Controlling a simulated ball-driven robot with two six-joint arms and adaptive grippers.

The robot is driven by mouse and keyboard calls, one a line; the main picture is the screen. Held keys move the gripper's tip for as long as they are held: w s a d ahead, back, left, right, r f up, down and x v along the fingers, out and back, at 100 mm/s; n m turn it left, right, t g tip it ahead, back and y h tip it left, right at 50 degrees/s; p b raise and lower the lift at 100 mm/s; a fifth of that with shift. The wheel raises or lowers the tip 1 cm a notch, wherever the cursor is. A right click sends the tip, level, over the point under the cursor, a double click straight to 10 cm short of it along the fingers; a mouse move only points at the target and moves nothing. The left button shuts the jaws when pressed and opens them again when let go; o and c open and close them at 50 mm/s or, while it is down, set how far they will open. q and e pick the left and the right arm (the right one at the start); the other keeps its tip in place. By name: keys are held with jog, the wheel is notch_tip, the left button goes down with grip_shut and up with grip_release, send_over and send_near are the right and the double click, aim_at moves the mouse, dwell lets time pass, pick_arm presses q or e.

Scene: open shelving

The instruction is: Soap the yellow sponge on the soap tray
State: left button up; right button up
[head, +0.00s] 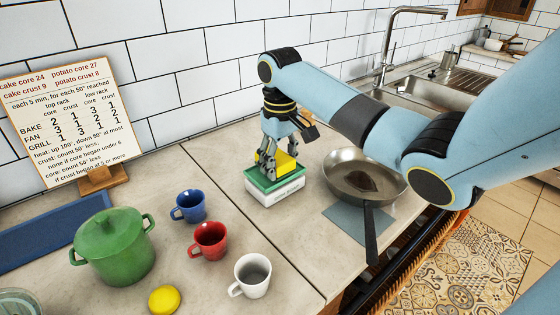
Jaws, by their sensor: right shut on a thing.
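The yellow sponge (288,164) is between the fingers of my right gripper (268,170), which points down and is shut on it. The soap tray (275,193), a white box with a green top, stands on the counter directly beneath. The sponge is at the green top; the fingers partly hide it, and I cannot tell whether it is pressed down or just above. My left gripper is not in view.
A frying pan (345,168) sits right of the tray on a blue-grey mat (345,218). Blue (188,206), red (209,240) and white (252,275) mugs, a green pot (113,246) and a yellow round object (164,300) stand left. A sign (60,120) leans at the wall.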

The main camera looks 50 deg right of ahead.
aim_at(281, 160)
jog(key=shift+f, duration=0.85)
dwell(0.7)
dwell(0.6)
notch_tip(281, 160, up, 7)
jog(key=p, duration=0.8)
jog(key=shift+r, duration=0.1)
jog(key=shift+s, duration=0.15)
dwell(0.3)
